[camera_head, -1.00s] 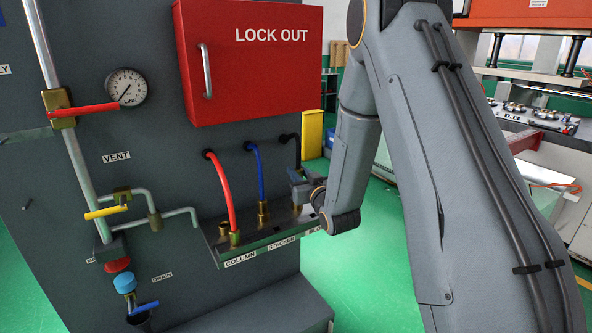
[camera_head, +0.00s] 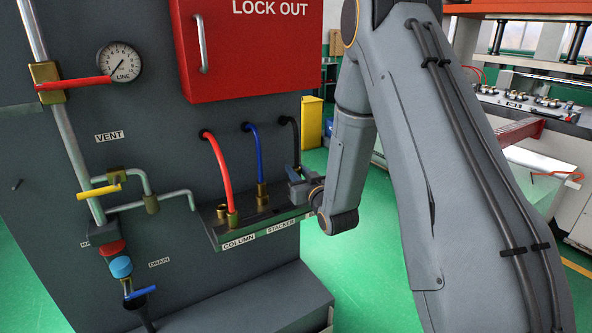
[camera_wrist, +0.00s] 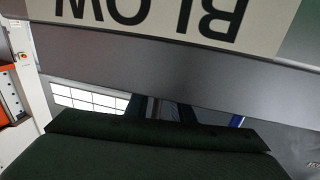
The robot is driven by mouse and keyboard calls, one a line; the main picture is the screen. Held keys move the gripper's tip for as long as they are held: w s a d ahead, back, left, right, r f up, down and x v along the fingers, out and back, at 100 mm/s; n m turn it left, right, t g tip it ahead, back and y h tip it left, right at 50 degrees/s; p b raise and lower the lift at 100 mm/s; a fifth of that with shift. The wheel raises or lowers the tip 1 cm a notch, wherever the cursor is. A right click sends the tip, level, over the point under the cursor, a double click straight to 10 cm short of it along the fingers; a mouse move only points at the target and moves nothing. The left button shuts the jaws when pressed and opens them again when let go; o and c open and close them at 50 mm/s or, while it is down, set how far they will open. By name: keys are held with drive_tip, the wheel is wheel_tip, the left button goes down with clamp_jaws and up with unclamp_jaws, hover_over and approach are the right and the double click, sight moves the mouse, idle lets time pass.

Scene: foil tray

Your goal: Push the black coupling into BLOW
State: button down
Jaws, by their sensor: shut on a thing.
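The black hose (camera_head: 297,137) comes out of the panel and runs down to my gripper (camera_head: 299,184), which is shut at its lower end. The black coupling there is hidden behind the gripper in the head view, and I cannot make it out in the wrist view. The gripper is low over the right end of the metal shelf (camera_head: 212,227). The BLOW label (camera_wrist: 150,18) fills the top of the wrist view, upside down. Whether the coupling touches the BLOW port is hidden.
A red hose (camera_head: 219,168) and a blue hose (camera_head: 255,155) stand in brass fittings above COLUMN (camera_head: 238,243) and STACKER (camera_head: 281,226), left of my gripper. The red LOCK OUT box (camera_head: 248,60) hangs above. Valves and pipes are at the left.

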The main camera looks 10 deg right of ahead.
drive_tip(key=shift+f+b, duration=0.5)
drive_tip(key=shift+f, duration=0.15)
drive_tip(key=c, duration=1.5)
unclamp_jaws()
drive_tip(key=shift+o, duration=0.2)
